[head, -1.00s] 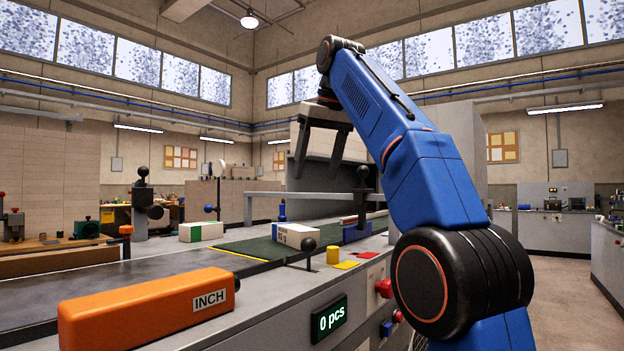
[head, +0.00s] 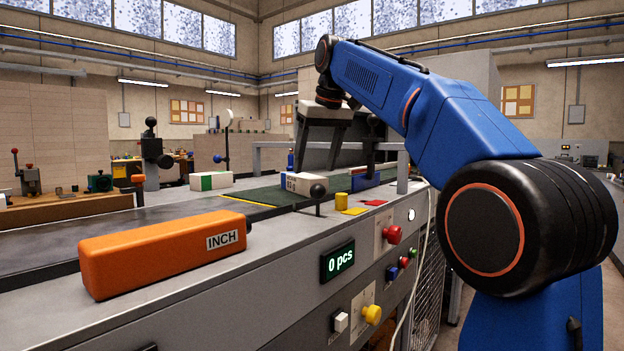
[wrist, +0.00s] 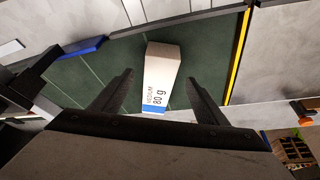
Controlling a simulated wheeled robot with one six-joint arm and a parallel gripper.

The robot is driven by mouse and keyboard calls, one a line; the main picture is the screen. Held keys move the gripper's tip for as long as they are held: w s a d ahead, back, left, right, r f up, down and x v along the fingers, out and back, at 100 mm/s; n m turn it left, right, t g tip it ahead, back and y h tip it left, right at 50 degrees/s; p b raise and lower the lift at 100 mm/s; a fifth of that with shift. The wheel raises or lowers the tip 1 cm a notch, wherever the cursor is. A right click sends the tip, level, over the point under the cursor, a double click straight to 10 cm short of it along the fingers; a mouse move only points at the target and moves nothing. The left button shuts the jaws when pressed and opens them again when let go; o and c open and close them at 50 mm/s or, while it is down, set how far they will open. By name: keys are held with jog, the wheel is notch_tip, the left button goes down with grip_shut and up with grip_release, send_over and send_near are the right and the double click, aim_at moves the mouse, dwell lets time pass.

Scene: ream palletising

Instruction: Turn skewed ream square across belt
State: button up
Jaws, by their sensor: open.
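The white ream with a blue band and "80 g" print (head: 305,181) lies on the green belt (head: 250,196). In the wrist view the ream (wrist: 162,70) shows between the fingers, its long side slightly slanted against the yellow belt line (wrist: 238,58). My gripper (head: 316,166) is open above the ream, fingers pointing down. In the wrist view my gripper (wrist: 161,78) has one finger on each side of the ream, with a gap to both. How high the fingertips stand over the belt I cannot tell.
A ream with a green band (head: 212,181) lies farther left. A blue block (head: 366,178) stands right of the ream. An orange INCH block (head: 160,252) lies in front; a grey rail (head: 272,146) runs behind.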

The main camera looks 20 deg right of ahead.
aim_at(313, 177)
jog(key=shift+x, duration=2.6)
jog(key=c, duration=1.3)
jog(key=shift+c, duration=0.7)
jog(key=shift+r, duration=0.1)
jog(key=shift+w+d+n+y, duration=0.2)
jog(key=shift+d+n+y, duration=0.2)
jog(key=shift+n, duration=0.5)
jog(key=shift+w+d+r+n+y, duration=0.1)
jog(key=shift+d+n+y, duration=0.15)
jog(key=shift+n, duration=0.4)
jog(key=shift+w+d+n+y, duration=0.1)
jog(key=shift+d+n+y, duration=0.15)
jog(key=shift+n, duration=0.4)
